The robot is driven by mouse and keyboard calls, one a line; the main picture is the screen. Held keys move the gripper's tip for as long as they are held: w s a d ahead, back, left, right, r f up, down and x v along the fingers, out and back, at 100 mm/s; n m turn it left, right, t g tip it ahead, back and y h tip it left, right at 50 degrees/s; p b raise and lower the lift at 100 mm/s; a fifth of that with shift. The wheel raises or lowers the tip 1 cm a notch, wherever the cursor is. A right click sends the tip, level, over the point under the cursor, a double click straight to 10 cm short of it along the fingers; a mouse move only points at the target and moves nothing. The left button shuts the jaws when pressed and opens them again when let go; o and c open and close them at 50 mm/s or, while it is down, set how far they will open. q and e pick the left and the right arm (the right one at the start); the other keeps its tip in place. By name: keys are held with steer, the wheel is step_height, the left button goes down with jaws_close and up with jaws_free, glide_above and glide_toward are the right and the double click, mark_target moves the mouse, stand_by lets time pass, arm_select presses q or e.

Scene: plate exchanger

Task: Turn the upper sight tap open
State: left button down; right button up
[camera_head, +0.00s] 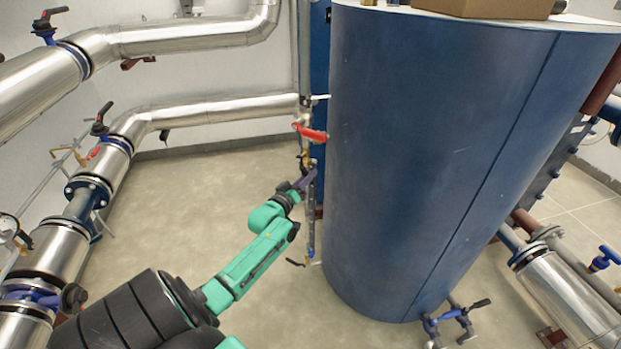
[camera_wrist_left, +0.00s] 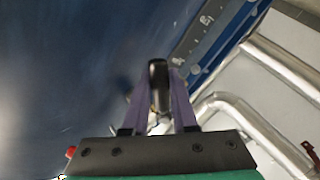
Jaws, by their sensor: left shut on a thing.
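The sight glass is a thin vertical tube (camera_head: 311,215) on the left side of the big blue tank (camera_head: 430,150). The upper sight tap (camera_head: 308,160) is a small brass fitting near the top of the tube, below a red lever (camera_head: 311,133). My left gripper (camera_head: 307,180) is at this tap, its purple fingers reaching up from below left. In the left wrist view the fingers (camera_wrist_left: 160,85) are shut on a black tap handle (camera_wrist_left: 158,72); its end shows between them. The tap body is mostly hidden there. My right gripper is not in view.
A lower tap with a black lever (camera_head: 296,262) sits at the tube's bottom. The tank wall is close on the gripper's right. The floor (camera_head: 190,200) between pipes and tank is clear.

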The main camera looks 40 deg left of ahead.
arm_select(q)
steer(key=shift+s+a+f+m, duration=0.1)
steer(key=shift+a+f+m, duration=0.3)
steer(key=shift+m, duration=0.5)
steer(key=a+m, duration=0.1)
steer(key=m, duration=0.1)
steer(key=shift+s+a+f+m+b, duration=0.1)
steer(key=shift+a+m+b, duration=0.05)
steer(key=shift+m+b, duration=0.2)
steer(key=a+m, duration=0.1)
steer(key=m, duration=0.1)
steer(key=shift+s+a+m, duration=0.15)
steer(key=shift+a+m, duration=0.05)
steer(key=shift+m, duration=0.15)
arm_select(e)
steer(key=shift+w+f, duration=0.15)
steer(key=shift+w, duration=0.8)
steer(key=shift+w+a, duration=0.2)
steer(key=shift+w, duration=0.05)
arm_select(q)
steer(key=c, duration=0.7)
jaws_free()
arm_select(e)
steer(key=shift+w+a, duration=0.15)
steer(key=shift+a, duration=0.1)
